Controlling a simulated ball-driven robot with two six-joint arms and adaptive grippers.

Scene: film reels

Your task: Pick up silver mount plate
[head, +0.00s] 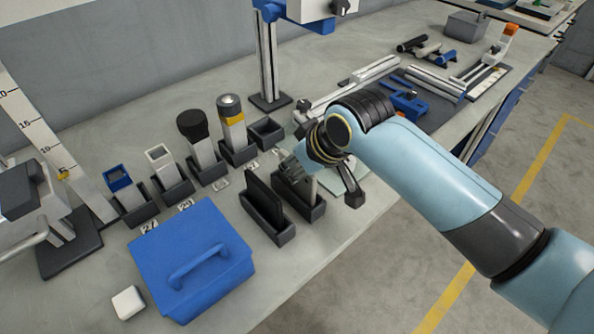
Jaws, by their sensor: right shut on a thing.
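My right gripper (322,178) comes in from the right and is shut on a narrow pale piece, which looks like the silver mount plate (313,187). The plate stands upright at a black slotted holder (298,205). The gripper and wrist hide most of it, and I cannot tell whether its lower end is still seated in the slot. A dark plate (264,194) stands in the neighbouring black holder (268,228), just left of the gripper. My left gripper is not in view.
A blue lidded box (192,245) and a white block (128,302) are at the front left. Several holders with upright pieces, such as a black round-topped one (197,133), line the bench behind. A small empty black holder (266,133) and a blue-and-silver stand (268,60) stand behind the gripper.

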